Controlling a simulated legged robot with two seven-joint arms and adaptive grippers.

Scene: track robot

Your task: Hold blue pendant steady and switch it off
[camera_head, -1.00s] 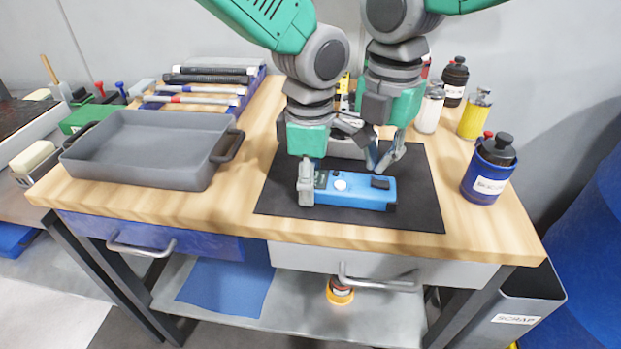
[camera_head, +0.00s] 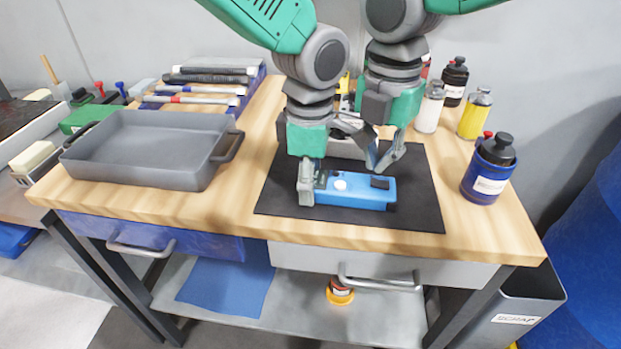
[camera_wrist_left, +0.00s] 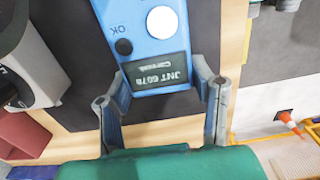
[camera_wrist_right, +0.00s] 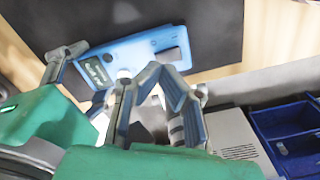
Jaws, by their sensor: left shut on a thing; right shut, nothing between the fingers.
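The blue pendant (camera_head: 353,196) lies on the dark mat (camera_head: 415,210), with a white round button, a small display and a dark switch (camera_head: 380,183) at its right end. My left gripper (camera_head: 308,186) is shut on the pendant's left end, at the display. In the left wrist view the fingers straddle the pendant (camera_wrist_left: 143,58) beside its screen (camera_wrist_left: 160,75). My right gripper (camera_head: 381,164) is shut and empty, just behind and above the switch end. In the right wrist view the pendant (camera_wrist_right: 135,48) and its switch (camera_wrist_right: 170,55) lie beyond the fingers.
A grey tray (camera_head: 150,150) stands at the left of the wooden bench. A blue bottle holder (camera_head: 485,186) with a bottle stands at the right, other bottles behind. A grey device (camera_head: 345,150) lies behind the pendant. The bench front is clear.

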